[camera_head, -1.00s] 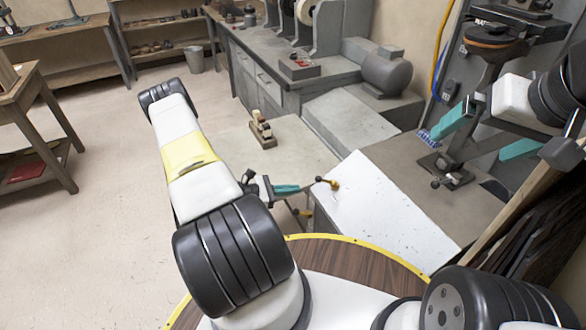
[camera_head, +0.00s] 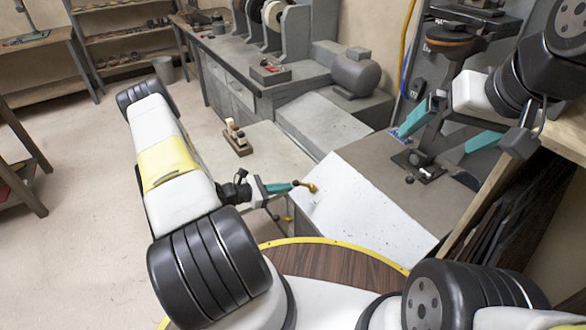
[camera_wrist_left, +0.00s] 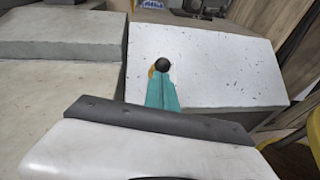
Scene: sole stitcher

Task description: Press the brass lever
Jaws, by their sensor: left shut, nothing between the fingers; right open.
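The brass lever (camera_head: 311,187) shows as a small brass end beside a dark ball, at the edge of a white sloped panel. In the left wrist view the dark ball (camera_wrist_left: 163,65) stands just beyond my fingertips, with a bit of brass to its left. My left gripper (camera_head: 295,185) has its teal fingers shut and empty, with the tips at the dark ball; whether they touch it I cannot tell. The fingers also show in the left wrist view (camera_wrist_left: 162,84). The rest of the lever is hidden. My right gripper (camera_head: 434,140) is open and empty at the upper right, away from the lever.
The white panel (camera_head: 365,212) lies right of the lever. A black iron machine stand (camera_head: 432,155) rises behind my right gripper. A small wooden block with pale pieces (camera_head: 237,142) sits on the grey top behind my left arm. Dark sheets (camera_head: 500,215) lean at the right.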

